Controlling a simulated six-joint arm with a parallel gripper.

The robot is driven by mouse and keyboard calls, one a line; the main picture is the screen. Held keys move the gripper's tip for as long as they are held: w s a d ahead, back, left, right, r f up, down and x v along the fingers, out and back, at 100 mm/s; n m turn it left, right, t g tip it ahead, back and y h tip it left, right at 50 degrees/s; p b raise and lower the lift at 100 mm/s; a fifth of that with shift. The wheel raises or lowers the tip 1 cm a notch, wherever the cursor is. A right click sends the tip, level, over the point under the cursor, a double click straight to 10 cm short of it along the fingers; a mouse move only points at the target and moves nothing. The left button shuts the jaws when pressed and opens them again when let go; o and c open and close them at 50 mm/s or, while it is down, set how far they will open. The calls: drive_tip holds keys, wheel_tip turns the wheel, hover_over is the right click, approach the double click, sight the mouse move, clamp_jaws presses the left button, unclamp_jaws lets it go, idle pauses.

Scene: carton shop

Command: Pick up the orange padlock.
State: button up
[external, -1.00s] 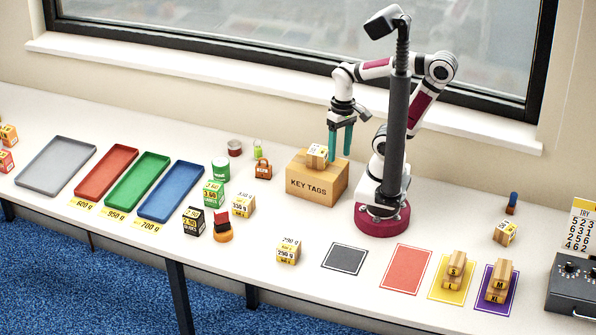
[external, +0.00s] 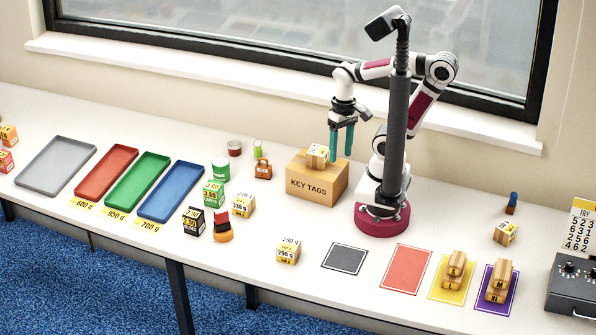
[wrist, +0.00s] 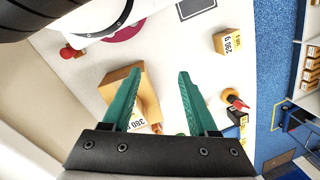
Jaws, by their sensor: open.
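The orange padlock (external: 263,169) stands upright on the white table in the external view, left of the KEY TAGS box (external: 318,181). It has a dark label on its front and a thin shackle on top. I cannot clearly make it out in the wrist view. My gripper (external: 341,158) is open and empty, with its teal fingers pointing down at the KEY TAGS box's back right, apart from the padlock. The wrist view shows the two fingers (wrist: 161,70) spread, with the box partly behind the left one.
A small labelled carton (external: 317,155) sits on the KEY TAGS box. A lime-green weight-like item (external: 257,149), a dark red tin (external: 234,148) and a green tin (external: 220,169) stand near the padlock. A labelled carton (external: 243,205) is in front. Table between padlock and front carton (external: 288,251) is clear.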

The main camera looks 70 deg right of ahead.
idle(0.3)
drive_tip(key=o, duration=0.6)
drive_tip(key=w+d+n+g+h, duration=0.3)
drive_tip(key=w+n+h, duration=0.1)
drive_tip(key=w+n, duration=0.3)
drive_tip(key=n+t+h, duration=0.1)
drive_tip(key=n+h, duration=0.7)
drive_tip(key=n, duration=0.3)
approach(266, 165)
drive_tip(key=s+r, duration=0.6)
drive_tip(key=s, duration=0.2)
drive_tip(key=w+a+f+n+t+h, duration=0.1)
drive_tip(key=w+f+n, duration=0.1)
drive_tip(key=w+a+f+n+t+h, duration=0.1)
drive_tip(key=w+f+n, duration=0.1)
drive_tip(key=w+a+f+n+t+h, duration=0.1)
drive_tip(key=w+a+f+n, duration=0.1)
drive_tip(key=f, duration=0.1)
drive_tip(key=shift+a+n+t, duration=0.1)
drive_tip(key=shift+n+t, duration=0.2)
drive_tip(key=x, duration=1.6)
drive_tip(key=shift+s+a+f, duration=0.15)
drive_tip(key=shift+a+f, duration=0.05)
drive_tip(key=shift+f, duration=0.1)
